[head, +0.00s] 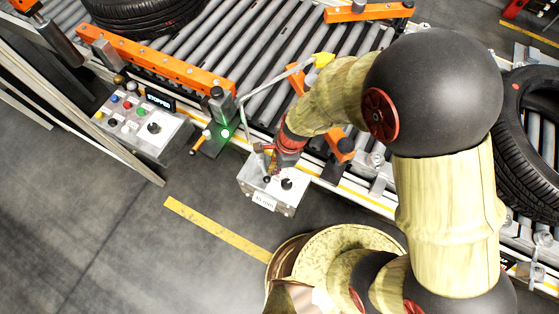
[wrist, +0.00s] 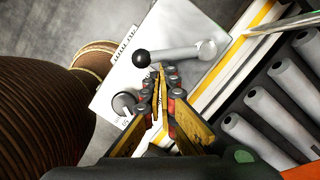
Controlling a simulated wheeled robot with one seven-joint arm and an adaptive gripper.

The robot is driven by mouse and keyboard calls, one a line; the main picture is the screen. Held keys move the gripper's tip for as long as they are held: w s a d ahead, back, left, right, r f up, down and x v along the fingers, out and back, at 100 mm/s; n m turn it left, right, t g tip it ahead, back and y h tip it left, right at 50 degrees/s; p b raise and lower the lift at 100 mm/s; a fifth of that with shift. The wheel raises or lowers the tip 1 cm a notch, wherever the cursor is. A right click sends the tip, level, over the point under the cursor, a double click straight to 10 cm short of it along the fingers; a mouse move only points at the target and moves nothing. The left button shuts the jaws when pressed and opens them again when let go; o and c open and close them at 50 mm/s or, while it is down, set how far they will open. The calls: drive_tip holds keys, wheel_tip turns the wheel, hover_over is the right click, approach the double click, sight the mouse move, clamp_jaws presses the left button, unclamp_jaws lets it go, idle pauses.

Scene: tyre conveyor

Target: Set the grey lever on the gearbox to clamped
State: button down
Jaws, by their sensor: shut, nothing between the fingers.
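The gearbox appears to be the pale grey box (head: 277,197) beside the conveyor, also filling the middle of the wrist view (wrist: 178,20). A grey lever (wrist: 178,53) with a black ball end lies across its top in the wrist view, its pivot to the right and its ball to the left. My gripper (wrist: 158,82) is shut and empty, its fingertips just below the lever near the ball; I cannot tell whether they touch it. In the head view my gripper (head: 271,167) is over the box and hides most of the lever. Any position markings are unreadable.
A black rotary knob (wrist: 124,103) sits on the same box. A control panel (head: 145,128) with coloured buttons and a display reading STOPPED stands left. A green-lit post (head: 222,130) and roller conveyor (head: 270,100) adjoin. Tyres (head: 145,12) lie at both ends. Floor in front is clear.

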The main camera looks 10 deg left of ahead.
sight(265, 176)
drive_tip(key=m+p, duration=0.1)
drive_tip(key=s+a+m+p, duration=0.1)
drive_tip(key=shift+s+a+r+m+t, duration=0.1)
drive_tip(key=shift+s+a+m+t, duration=0.05)
drive_tip(key=shift+s+m+t, duration=0.2)
drive_tip(key=shift+s+a+m+p, duration=0.3)
drive_tip(key=shift+a+m+p, duration=0.35)
drive_tip(key=shift+m, duration=0.6)
drive_tip(key=shift+s+a+p, duration=0.2)
drive_tip(key=shift+a+p, duration=0.1)
drive_tip(key=shift+a, duration=0.6)
